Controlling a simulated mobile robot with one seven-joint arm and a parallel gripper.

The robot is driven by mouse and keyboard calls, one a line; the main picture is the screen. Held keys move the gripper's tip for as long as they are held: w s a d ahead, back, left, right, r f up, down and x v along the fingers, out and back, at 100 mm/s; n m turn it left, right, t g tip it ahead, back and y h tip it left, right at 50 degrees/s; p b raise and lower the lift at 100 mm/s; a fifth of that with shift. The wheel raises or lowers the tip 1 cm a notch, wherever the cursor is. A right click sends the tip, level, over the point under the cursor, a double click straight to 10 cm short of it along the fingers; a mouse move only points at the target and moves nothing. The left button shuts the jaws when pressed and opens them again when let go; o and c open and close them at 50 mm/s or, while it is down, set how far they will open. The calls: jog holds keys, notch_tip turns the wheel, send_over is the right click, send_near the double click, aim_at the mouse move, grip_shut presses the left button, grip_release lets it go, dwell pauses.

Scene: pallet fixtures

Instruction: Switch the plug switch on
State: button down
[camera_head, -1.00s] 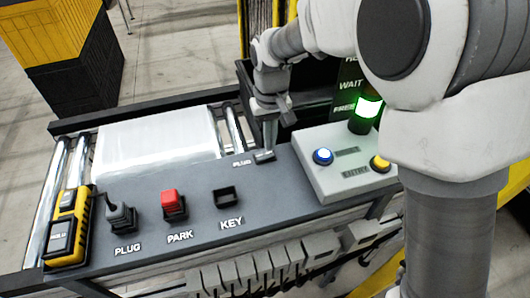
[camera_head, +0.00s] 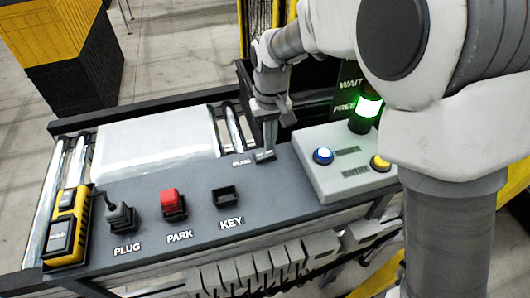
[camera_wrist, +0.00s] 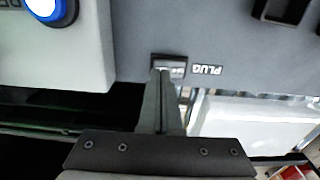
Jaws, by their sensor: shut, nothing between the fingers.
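The plug switch (camera_head: 264,156) is a small dark rocker at the back edge of the grey panel, beside a small PLUG label. In the wrist view the switch (camera_wrist: 170,64) sits in a dark frame to the left of the upside-down PLUG label (camera_wrist: 207,70). My gripper (camera_head: 267,148) points down at the switch. In the wrist view its shut fingers (camera_wrist: 162,76) reach the switch's lower edge and hide part of it. They hold nothing. I cannot tell whether the fingertips touch the switch, nor which way the rocker is set.
A grey plug (camera_head: 120,215), a red park block (camera_head: 173,203) and an empty key socket (camera_head: 226,196) line the panel's front. A button box (camera_head: 335,185) with blue and yellow buttons stands to the right. A lit green lamp (camera_head: 367,107) stands behind it. A yellow device (camera_head: 66,228) is at far left.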

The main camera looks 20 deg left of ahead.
jog(key=shift+f+b, duration=0.45)
jog(key=shift+f, duration=0.3)
jog(key=shift+r, duration=0.1)
jog(key=shift+r+p, duration=2.6)
jog(key=shift+r, duration=0.85)
